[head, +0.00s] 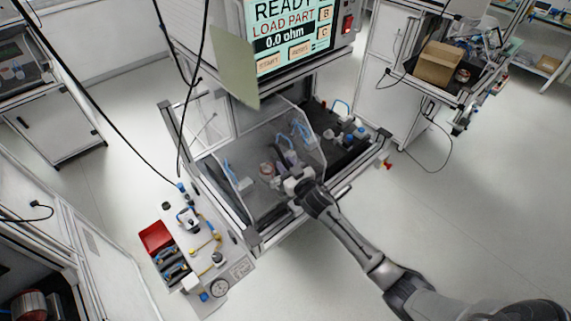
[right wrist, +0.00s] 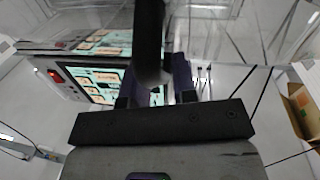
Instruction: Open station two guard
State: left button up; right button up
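The station's clear guard (head: 312,140) is a see-through cover over the dark bed below the screen in the head view. Its front lies close to my right gripper. My right gripper (head: 292,184) is at the front of the station, with its arm reaching in from the lower right. In the right wrist view a dark upright bar (right wrist: 149,40) runs down between the purple-grey fingers of the right gripper (right wrist: 155,88). I cannot tell whether the fingers touch or clamp it. My left gripper is not in view.
The screen (head: 290,38) above the bed reads READY, LOAD PART, 0.0 ohm. A bench with a red box (head: 156,236) and fittings stands at the lower left. A cardboard box (head: 438,63) sits on a cart at the upper right. Open floor lies at the right.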

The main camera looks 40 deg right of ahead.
jog(key=shift+w, duration=0.2)
grip_shut()
dwell(0.4)
